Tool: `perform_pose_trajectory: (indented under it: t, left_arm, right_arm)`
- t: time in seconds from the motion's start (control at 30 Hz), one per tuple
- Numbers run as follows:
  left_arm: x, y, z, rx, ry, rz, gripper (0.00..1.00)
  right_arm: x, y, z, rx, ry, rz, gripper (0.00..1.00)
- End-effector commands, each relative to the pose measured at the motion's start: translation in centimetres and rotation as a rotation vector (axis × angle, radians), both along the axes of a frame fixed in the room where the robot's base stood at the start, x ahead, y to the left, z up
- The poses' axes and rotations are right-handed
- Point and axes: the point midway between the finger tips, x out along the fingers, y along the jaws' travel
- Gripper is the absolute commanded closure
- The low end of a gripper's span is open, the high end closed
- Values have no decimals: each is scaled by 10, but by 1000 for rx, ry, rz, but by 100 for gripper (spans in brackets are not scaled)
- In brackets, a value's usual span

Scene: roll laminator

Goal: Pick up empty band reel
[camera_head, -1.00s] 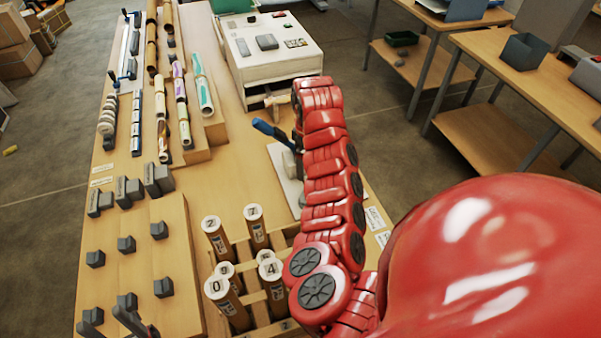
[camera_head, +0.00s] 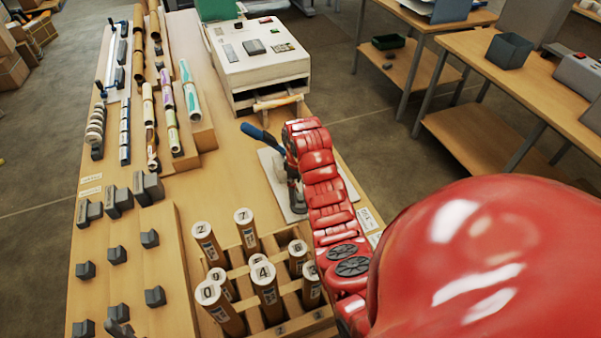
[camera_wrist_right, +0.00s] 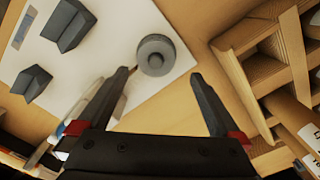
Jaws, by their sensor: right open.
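No thing is labelled as the empty band reel. A small grey round piece with a raised hub (camera_wrist_right: 155,55), which may be it, lies on a white board (camera_wrist_right: 105,35) in the right wrist view. My right gripper (camera_wrist_right: 159,76) is open and empty, with its two dark fingers apart and the round piece just past the fingertips, between their lines. In the head view my right arm reaches over the same white board (camera_head: 268,163). The arm hides part of the board there, and the round piece cannot be made out. I do not see my left gripper.
A white machine (camera_head: 258,60) is at the back. Dark blocks (camera_wrist_right: 68,25) sit on the board.

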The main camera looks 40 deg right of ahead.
Motion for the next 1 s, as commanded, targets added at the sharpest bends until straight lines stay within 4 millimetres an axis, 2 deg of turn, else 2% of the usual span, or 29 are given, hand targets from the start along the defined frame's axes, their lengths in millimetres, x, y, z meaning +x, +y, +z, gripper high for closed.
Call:
perform_pose_trajectory:
  t: [0.13,0.47,0.63,0.8,1.0]
  left_arm:
    - [0,0,-6,0,0,0,50]
    - [0,0,-9,0,0,0,50]
    - [0,0,-11,0,0,0,50]
    - [0,0,-15,0,0,0,50]
    - [0,0,-14,0,0,0,50]
  right_arm:
    - [0,0,-10,3,-1,-2,0]
    - [1,0,-15,0,-4,-2,0]
    - [0,-4,-34,2,-1,-2,0]
    - [1,-6,-61,2,-1,-1,0]
    - [2,-7,-64,-1,-6,-2,0]
